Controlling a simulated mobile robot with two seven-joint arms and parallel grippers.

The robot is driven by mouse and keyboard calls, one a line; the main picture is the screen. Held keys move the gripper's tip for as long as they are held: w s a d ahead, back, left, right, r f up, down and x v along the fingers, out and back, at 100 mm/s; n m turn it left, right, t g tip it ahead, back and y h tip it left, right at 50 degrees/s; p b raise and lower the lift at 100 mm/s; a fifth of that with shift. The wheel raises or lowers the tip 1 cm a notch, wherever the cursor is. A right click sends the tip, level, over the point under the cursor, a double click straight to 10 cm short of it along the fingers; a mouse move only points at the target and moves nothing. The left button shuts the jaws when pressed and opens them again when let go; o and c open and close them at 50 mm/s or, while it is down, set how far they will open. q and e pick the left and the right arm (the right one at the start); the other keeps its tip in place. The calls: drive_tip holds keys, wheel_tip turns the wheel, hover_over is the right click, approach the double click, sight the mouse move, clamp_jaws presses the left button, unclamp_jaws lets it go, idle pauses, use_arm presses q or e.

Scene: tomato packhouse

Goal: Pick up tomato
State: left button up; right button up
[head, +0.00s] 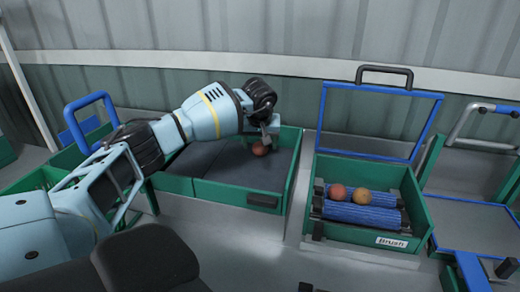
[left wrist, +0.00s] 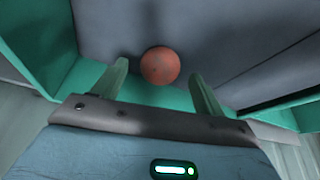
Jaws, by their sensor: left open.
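A red-orange tomato (head: 260,149) lies on the dark floor of a green-walled tray (head: 292,180), near its back right corner. In the left wrist view the tomato (left wrist: 160,66) sits centrally, just beyond and between the fingertips. My left gripper (head: 267,138) reaches down over the tray at the tomato. Its two green fingers are spread apart in the left wrist view (left wrist: 158,78), one on each side of the tomato, with nothing held. Two more tomatoes, one red (head: 337,192) and one orange (head: 362,196), rest on blue rollers in the box to the right. My right gripper is not in view.
The green box labelled Brush (head: 420,220) stands right of the tray, with a blue-framed panel (head: 375,125) upright behind it. The tray's green walls rise close to the left gripper. The tray's left and front floor is clear.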

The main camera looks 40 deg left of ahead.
use_arm(q)
drive_tip(key=shift+x, duration=0.85)
drive_tip(key=c, duration=0.8)
drive_tip(key=shift+r, duration=0.15)
